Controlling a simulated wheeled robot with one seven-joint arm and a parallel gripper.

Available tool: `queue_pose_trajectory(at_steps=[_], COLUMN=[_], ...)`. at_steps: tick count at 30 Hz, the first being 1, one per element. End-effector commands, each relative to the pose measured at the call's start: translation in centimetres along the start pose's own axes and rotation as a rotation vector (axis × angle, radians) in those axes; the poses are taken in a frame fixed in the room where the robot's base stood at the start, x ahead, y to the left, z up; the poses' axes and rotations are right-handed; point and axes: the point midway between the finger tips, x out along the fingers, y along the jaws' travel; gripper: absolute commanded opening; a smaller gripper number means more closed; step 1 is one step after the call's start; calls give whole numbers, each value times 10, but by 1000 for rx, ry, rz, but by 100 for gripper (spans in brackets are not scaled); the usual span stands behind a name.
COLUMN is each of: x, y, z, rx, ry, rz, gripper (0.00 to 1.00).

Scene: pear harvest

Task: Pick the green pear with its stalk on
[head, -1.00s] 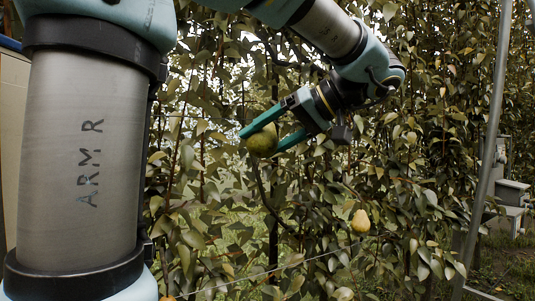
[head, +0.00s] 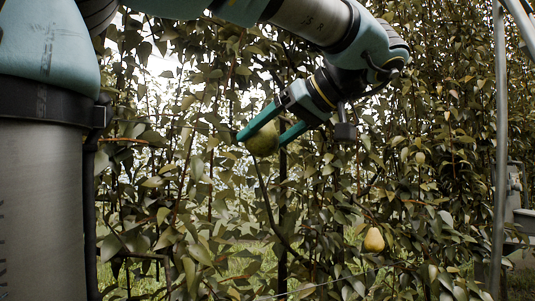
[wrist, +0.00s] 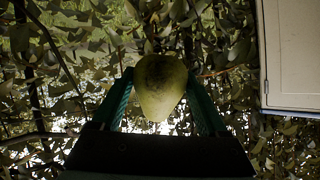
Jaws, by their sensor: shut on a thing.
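The green pear (head: 263,139) is between the two teal fingers of my gripper (head: 273,132), in the upper middle of the head view. In the wrist view the pear (wrist: 160,85) fills the gap between the fingers (wrist: 161,100), with one finger against each side. My gripper is shut on it. Its stalk cannot be made out in either view, and I cannot tell whether it still joins the branch.
A yellow pear (head: 374,240) hangs lower right among the leaves. Dense foliage and thin branches surround the gripper. A metal pole (head: 501,150) stands at the right. A pale panel (wrist: 293,55) shows at the wrist view's upper right.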

Motion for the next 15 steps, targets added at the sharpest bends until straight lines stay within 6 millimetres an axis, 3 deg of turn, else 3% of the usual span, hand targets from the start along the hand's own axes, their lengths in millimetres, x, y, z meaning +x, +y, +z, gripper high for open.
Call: queue_pose_trajectory(at_steps=[15], x=[-3], y=[-19], z=[9], rx=[-168], ry=[59], rz=[71], gripper=[12])
